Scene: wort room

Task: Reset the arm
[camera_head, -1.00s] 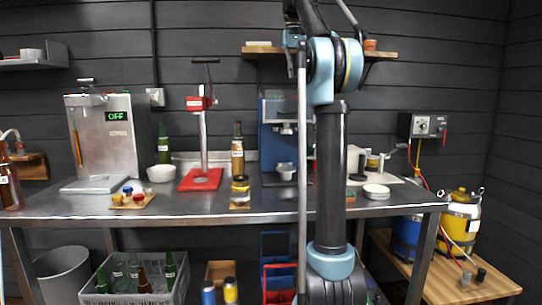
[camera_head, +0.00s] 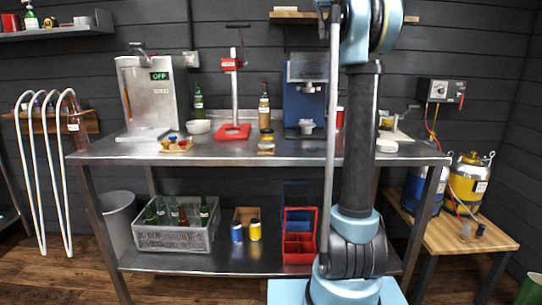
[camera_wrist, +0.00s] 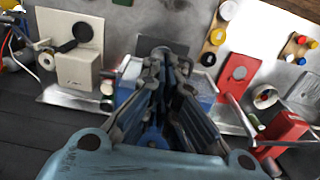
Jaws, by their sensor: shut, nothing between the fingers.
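My gripper (camera_wrist: 166,62) shows in the wrist view with its fingers together and nothing between them. It points over the steel bench, in front of the blue machine, which shows behind and beside the fingers. In the head view my arm rises in front of the bench at centre right and its upper part leaves the top of the picture. The gripper itself is out of the head view.
The steel bench (camera_head: 300,152) carries a silver machine (camera_head: 147,92), a red press (camera_head: 232,131), a blue machine (camera_head: 304,90) and bottles. A grey crate (camera_head: 174,236) and red caddy (camera_head: 300,247) stand on its lower shelf. A wooden table (camera_head: 455,233) with kegs stands right.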

